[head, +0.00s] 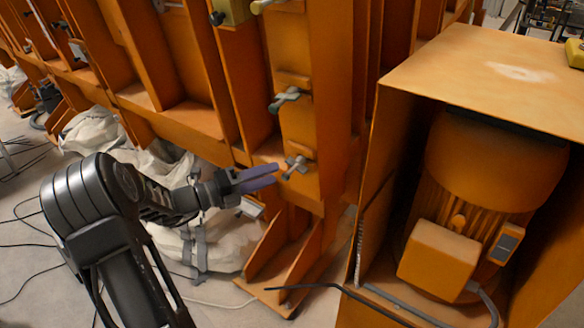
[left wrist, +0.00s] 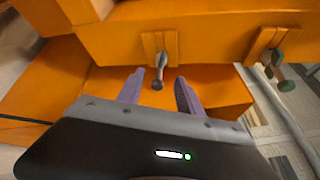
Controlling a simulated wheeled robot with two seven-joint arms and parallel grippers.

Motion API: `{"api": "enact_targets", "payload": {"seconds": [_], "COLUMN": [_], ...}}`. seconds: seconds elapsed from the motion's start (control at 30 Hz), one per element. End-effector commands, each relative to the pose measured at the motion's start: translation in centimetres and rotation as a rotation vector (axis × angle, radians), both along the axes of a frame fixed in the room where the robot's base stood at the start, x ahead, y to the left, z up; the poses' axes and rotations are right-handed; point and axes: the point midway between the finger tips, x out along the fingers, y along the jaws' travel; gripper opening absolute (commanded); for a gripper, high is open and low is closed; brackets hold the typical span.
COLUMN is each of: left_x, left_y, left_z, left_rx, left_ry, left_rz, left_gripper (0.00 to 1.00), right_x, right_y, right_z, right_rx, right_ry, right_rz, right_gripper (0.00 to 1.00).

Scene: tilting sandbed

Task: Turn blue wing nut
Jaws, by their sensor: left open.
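A small grey-blue wing nut (head: 296,165) sticks out from the lower part of the orange upright post. It also shows in the left wrist view (left wrist: 158,68), where it lies between the tips of my fingers. My left gripper (head: 276,174) has two purple fingers and is open. Its tips are just left of the nut in the head view, and it does not grip it. A second, greenish-grey wing nut (head: 287,97) sits higher on the same post; a greenish one (left wrist: 280,58) shows at the right of the left wrist view. My right gripper is not in view.
The orange sandbed frame (head: 330,90) fills the back. An orange motor housing (head: 470,70) stands close on the right, with a motor (head: 480,170) inside. White sacks (head: 215,235) lie below my left arm. Cables cross the floor at left.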

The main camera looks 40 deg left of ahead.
Motion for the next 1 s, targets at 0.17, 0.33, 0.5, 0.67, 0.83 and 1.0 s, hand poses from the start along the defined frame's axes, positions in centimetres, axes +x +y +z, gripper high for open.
{"api": "enact_targets", "payload": {"seconds": [0.17, 0.33, 0.5, 0.67, 0.83, 1.0], "left_x": [2.1, 4.6, 6.1, 6.5, 6.5, 6.4], "left_y": [-1.1, -2.2, -2.9, -3.0, -3.0, -3.0], "left_z": [0.1, 0.1, 0.0, 0.0, 0.0, 0.0], "left_rx": [0.0, -0.001, 0.001, 0.001, 0.001, 0.001], "left_ry": [-0.001, -0.001, 0.0, 0.0, 0.0, 0.0], "left_rz": [-0.003, -0.003, -0.001, 0.0, 0.0, 0.0], "left_gripper": [0.43, 0.43, 0.43, 0.43, 0.42, 0.28], "right_x": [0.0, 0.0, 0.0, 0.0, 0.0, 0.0], "right_y": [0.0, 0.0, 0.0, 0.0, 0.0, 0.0], "right_z": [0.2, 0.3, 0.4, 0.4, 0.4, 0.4], "right_rx": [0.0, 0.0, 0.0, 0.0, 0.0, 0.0], "right_ry": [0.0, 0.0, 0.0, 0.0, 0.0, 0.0], "right_rz": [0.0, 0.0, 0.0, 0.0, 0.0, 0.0], "right_gripper": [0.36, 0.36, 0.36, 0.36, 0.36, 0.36]}}
